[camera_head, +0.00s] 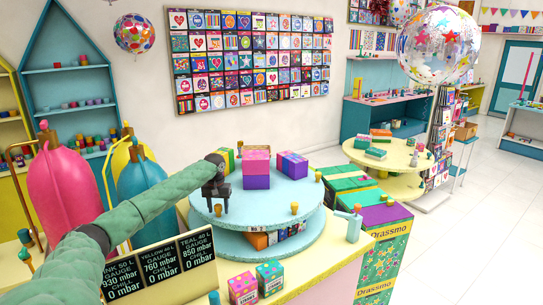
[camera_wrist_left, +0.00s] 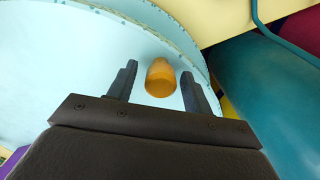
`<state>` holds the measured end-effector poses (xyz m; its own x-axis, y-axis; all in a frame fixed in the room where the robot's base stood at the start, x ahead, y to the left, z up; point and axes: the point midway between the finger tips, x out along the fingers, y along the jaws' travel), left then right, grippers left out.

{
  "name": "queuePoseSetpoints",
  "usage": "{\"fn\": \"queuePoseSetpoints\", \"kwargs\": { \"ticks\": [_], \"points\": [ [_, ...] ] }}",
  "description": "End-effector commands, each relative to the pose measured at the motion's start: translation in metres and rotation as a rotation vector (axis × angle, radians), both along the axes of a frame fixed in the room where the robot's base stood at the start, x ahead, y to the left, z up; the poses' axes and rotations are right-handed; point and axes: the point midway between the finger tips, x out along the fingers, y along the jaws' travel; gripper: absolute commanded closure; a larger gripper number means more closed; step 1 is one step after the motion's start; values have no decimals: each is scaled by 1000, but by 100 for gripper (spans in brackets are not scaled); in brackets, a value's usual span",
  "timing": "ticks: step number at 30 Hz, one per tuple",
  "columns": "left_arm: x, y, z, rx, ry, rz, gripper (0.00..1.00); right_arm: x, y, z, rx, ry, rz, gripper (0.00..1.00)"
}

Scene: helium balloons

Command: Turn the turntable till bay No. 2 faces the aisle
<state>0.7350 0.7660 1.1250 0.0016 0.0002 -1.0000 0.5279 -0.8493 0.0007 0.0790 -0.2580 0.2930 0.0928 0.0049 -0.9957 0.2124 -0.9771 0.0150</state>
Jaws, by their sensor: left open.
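The round light-blue turntable (camera_head: 262,204) stands on the counter in two tiers. A label reading No 2 (camera_head: 257,226) shows on its upper rim, at the side towards me. Wooden knobs stand around the upper disc; one knob (camera_head: 294,208) is at the front right. My left gripper (camera_head: 218,205) points down over the left part of the disc. In the left wrist view another orange-brown knob (camera_wrist_left: 161,79) stands between its open fingers (camera_wrist_left: 160,72), with gaps visible on both sides. My right gripper is not in view.
Pink and purple boxes (camera_head: 256,167) stand on the disc. Pink and teal gas cylinders (camera_head: 67,185) stand at the left, behind a black gauge board (camera_head: 168,266). Small patterned boxes (camera_head: 270,277) and a teal fitting (camera_head: 352,223) are on the counter. The floor (camera_head: 470,225) at the right is clear.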

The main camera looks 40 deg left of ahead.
Motion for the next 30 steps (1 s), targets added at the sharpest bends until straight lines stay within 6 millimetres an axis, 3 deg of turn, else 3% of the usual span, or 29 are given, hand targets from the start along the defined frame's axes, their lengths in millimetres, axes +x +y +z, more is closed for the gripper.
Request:
{"fn": "queuePoseSetpoints", "kwargs": {
  "ticks": [30],
  "points": [
    [0, 0, 53, 0, 0, -1, 50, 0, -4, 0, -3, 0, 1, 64]
  ]
}}
